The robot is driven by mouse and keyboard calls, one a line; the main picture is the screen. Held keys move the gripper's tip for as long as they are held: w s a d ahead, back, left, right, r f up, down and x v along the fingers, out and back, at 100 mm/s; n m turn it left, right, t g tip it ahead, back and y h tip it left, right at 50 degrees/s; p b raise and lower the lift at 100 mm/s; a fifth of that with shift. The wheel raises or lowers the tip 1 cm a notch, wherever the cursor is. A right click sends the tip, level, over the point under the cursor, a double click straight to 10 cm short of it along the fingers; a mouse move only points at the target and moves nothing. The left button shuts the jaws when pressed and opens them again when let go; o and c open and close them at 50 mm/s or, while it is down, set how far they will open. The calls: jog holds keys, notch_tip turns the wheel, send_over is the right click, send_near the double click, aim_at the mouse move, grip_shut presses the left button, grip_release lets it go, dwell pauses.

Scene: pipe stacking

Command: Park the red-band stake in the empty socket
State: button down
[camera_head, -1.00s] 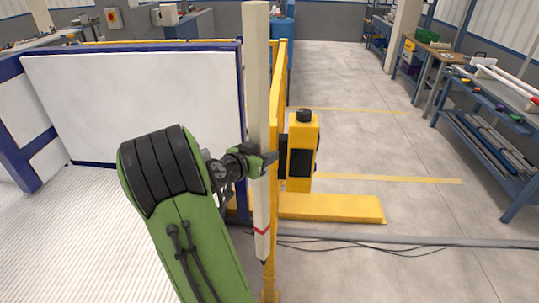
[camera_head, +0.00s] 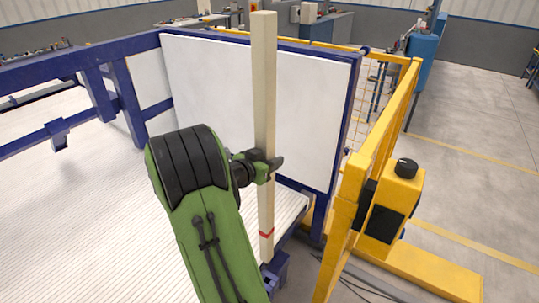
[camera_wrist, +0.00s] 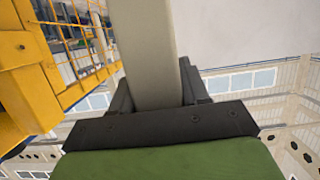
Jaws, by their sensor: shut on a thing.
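The red-band stake (camera_head: 264,100) is a long pale square post, held nearly upright, with a red band near its lower end. My gripper (camera_head: 268,168) is shut around it below its middle. In the wrist view the stake (camera_wrist: 148,50) rises between the fingers of my gripper (camera_wrist: 150,100). The stake's lower tip appears just above or in front of a small blue bracket (camera_head: 278,268) at the bed's edge; I cannot tell whether they touch. I cannot make out an empty socket for certain.
A white panel in a blue frame (camera_head: 210,90) stands behind the stake. A yellow guard frame (camera_head: 345,215) with a yellow-and-black box (camera_head: 392,210) stands close on the right. The ribbed white bed (camera_head: 70,220) on the left is clear.

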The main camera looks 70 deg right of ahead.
aim_at(269, 187)
notch_tip(269, 187, down, 10)
jog(key=b, duration=0.8)
jog(key=shift+d, duration=0.15)
jog(key=shift+r, duration=0.1)
jog(key=shift+f+b, duration=0.4)
jog(key=shift+b, duration=0.7)
dwell(0.3)
jog(key=shift+f+b, duration=1.05)
jog(key=shift+b, duration=0.25)
jog(key=shift+f+b, duration=1.3)
jog(key=shift+b, duration=0.2)
